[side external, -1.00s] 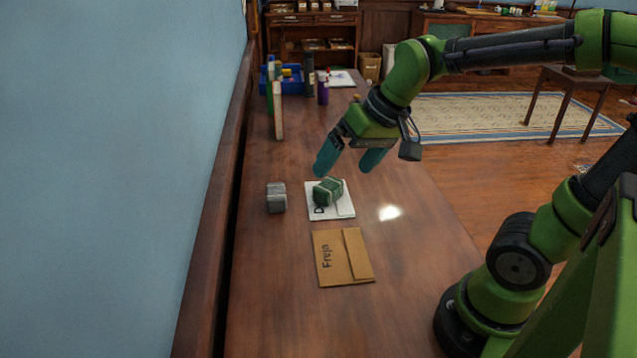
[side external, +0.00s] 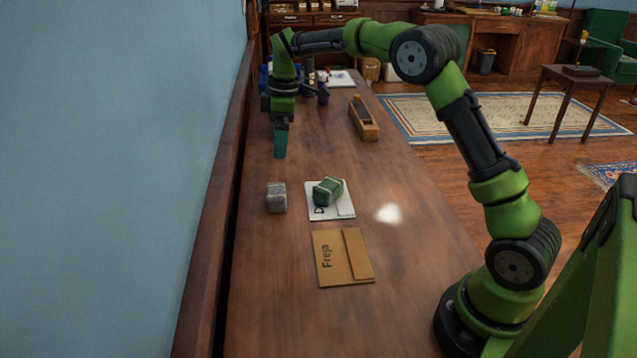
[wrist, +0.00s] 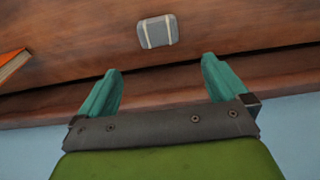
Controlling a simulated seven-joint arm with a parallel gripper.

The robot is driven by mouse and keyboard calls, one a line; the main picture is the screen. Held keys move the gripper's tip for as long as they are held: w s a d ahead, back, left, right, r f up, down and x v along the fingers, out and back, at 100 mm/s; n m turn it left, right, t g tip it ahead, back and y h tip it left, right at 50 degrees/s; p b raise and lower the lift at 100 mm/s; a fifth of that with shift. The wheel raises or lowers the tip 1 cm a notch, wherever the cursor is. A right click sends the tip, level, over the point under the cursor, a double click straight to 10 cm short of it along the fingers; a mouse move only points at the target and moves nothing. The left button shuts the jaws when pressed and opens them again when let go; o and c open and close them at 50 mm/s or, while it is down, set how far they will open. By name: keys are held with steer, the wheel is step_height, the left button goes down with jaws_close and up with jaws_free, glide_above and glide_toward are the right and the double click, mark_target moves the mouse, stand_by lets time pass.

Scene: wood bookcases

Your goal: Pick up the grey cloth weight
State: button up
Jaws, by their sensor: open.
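The grey cloth weight (side external: 276,198) sits on the table near its wall side, left of the green weight. It also shows in the wrist view (wrist: 157,31) as a grey block with two pale bands, beyond my fingertips. My gripper (side external: 280,154) points down above the table, behind the grey weight in the side view. In the wrist view its two teal fingers (wrist: 160,72) are spread apart with nothing between them. The gripper and the grey weight are apart.
A green weight (side external: 327,191) lies on a white envelope (side external: 343,208). A brown envelope marked "Freja" (side external: 342,258) lies in front. A wooden box (side external: 363,120) stands farther back. An orange book (wrist: 14,65) shows in the wrist view. The wall runs along the left.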

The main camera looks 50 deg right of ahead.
glide_toward(275, 190)
steer(key=f, duration=0.5)
steer(key=shift+a+f, duration=0.15)
steer(key=shift+a, duration=0.25)
steer(key=shift+w+a+f, duration=0.1)
steer(key=shift+w+f, duration=0.05)
steer(key=shift+f, duration=1.15)
steer(key=shift+w+f, duration=0.2)
steer(key=shift+f, duration=1.1)
steer(key=c, duration=1.1)
steer(key=shift+r, duration=0.1)
steer(key=shift+c, duration=0.5)
steer(key=shift+r, duration=0.1)
